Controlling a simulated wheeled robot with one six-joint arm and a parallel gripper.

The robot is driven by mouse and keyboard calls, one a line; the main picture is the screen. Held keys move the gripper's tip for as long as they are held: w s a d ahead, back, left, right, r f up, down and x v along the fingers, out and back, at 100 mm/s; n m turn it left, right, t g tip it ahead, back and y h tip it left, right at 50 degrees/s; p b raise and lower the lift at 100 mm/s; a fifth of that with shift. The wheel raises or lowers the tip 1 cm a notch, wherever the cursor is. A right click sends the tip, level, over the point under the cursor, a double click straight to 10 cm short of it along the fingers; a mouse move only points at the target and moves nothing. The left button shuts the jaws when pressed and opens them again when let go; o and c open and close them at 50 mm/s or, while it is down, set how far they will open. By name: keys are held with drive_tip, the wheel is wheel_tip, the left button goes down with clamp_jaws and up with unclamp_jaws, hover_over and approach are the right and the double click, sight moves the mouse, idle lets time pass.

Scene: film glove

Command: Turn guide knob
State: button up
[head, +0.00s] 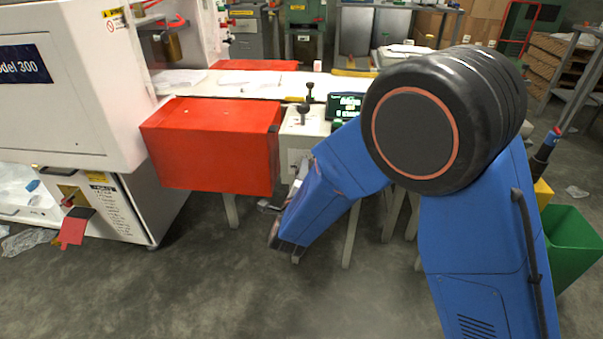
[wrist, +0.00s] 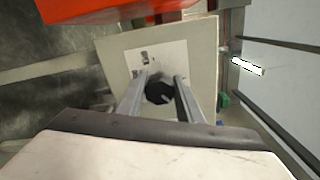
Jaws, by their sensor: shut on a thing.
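The guide knob (wrist: 158,92) is a black round knob on a pale plate (wrist: 143,60) of a cream panel (wrist: 202,62). In the wrist view my gripper (wrist: 162,80) has one grey finger on each side of the knob and is shut on it. The fingers partly cover the knob's sides, and any mark showing its angle is hard to make out. In the head view the cream control box (head: 304,128) stands at the right end of the red guard. My blue arm hides the knob and the fingertips there.
The red guard (head: 210,145) is close left of my arm; its edge also shows in the wrist view (wrist: 110,8). A dark display with green digits (head: 345,105) and a black lever (head: 307,104) sit on top. A white machine (head: 70,80) stands left. The floor in front is open.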

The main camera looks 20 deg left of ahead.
drive_tip(key=shift+f, duration=0.1)
idle(0.3)
drive_tip(key=o, duration=1)
drive_tip(key=shift+o, duration=0.2)
drive_tip(key=shift+s, duration=0.15)
drive_tip(key=v, duration=1.7)
drive_tip(key=shift+d, duration=0.2)
